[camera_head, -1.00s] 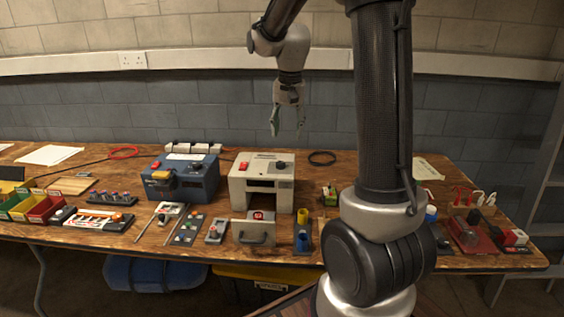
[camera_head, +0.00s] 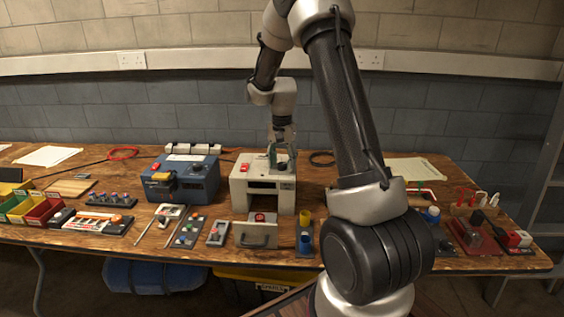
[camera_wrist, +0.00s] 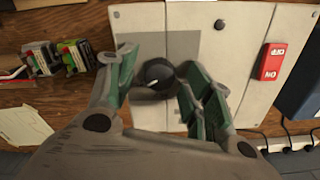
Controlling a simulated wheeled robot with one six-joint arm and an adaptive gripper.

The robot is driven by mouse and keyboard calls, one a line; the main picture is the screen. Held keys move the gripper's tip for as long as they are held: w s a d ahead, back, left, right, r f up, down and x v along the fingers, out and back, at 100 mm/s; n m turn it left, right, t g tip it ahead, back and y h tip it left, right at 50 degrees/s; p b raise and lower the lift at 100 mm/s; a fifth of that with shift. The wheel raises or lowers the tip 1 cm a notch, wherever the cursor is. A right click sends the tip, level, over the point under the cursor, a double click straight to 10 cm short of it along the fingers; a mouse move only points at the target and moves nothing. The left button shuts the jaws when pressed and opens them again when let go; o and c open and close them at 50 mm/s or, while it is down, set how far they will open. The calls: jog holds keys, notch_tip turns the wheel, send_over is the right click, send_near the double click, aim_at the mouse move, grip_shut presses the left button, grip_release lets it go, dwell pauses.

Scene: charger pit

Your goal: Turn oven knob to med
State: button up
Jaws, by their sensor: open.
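The oven is a cream box (camera_head: 243,193) on the wooden bench, with its front opening facing me. Its black round knob (camera_wrist: 157,75) shows in the wrist view, with a light pointer mark, on a grey panel (camera_wrist: 185,45) on top of the oven. Markings around the knob cannot be read. My gripper (camera_head: 281,158) is over the oven top, pointing down. In the wrist view my gripper (camera_wrist: 155,85) is open, with a green-padded finger on each side of the knob. I cannot tell whether either finger touches it.
A red switch (camera_wrist: 272,62) is on the oven top. A blue box (camera_head: 190,178) stands left of the oven. A grey handled panel (camera_head: 256,234) stands in front. Blocks (camera_wrist: 75,55) lie beside the oven.

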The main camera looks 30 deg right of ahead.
jog(key=c, duration=1)
jog(key=shift+n, duration=0.3)
jog(key=n, duration=0.5)
jog(key=shift+n, duration=0.3)
jog(key=n, duration=0.5)
jog(key=shift+n, duration=0.3)
jog(key=o, duration=1)
